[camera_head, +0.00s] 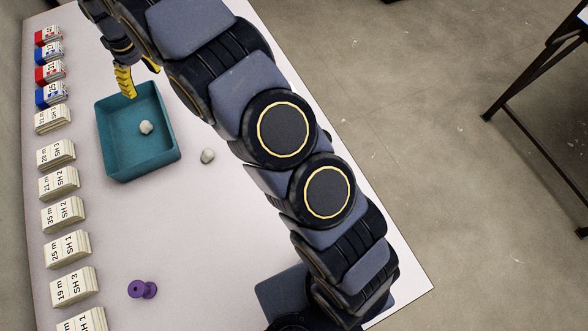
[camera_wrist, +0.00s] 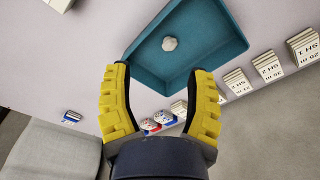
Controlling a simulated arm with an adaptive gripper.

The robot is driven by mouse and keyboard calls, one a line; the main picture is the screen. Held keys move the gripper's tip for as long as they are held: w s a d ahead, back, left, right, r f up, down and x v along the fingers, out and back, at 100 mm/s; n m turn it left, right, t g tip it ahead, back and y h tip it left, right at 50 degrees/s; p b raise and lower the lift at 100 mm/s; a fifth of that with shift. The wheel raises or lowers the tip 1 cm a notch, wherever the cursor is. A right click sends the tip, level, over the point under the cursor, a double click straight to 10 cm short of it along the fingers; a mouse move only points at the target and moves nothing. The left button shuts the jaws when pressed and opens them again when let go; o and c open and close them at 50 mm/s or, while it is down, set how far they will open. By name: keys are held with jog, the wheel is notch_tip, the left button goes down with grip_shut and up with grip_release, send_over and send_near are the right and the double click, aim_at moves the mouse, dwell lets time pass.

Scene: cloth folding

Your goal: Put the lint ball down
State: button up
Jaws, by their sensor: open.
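A whitish lint ball (camera_head: 146,127) lies on the floor of a teal tray (camera_head: 157,168); it also shows in the wrist view (camera_wrist: 170,44). A second, similar pale ball (camera_head: 208,156) lies on the table just right of the tray. My gripper (camera_head: 129,90), with yellow ribbed fingers, is at the tray's far edge in the head view. In the wrist view the fingers (camera_wrist: 160,72) are spread apart with nothing between them. The ball in the tray is beyond the fingertips and apart from them. My arm covers part of the table.
A row of labelled card stacks (camera_head: 62,215) runs along the table's left side, with red and blue boxes (camera_head: 50,95) at its far end. A purple spool (camera_head: 142,289) stands near the front. The table (camera_head: 150,225) is clear between tray and spool.

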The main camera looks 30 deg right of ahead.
jog(key=s+d+r+m, duration=0.2)
jog(key=s+d+r, duration=0.6)
jog(key=s, duration=0.1)
jog(key=s+d+r+m, duration=0.1)
jog(key=s+d, duration=0.2)
jog(key=s, duration=0.7)
jog(key=s+d+r+m+g, duration=0.1)
jog(key=s+d+m, duration=0.1)
jog(key=s, duration=0.7)
jog(key=s+d+r+m+g, duration=0.1)
jog(key=s+d, duration=0.3)
jog(key=s, duration=0.6)
jog(key=shift+s+r+m+h, duration=0.3)
jog(key=shift+s+r+m, duration=0.05)
jog(key=shift+m, duration=0.35)
jog(key=shift+d, duration=0.1)
jog(key=shift+o, duration=0.7)
jog(key=shift+g, duration=0.3)
jog(key=shift+f, duration=0.1)
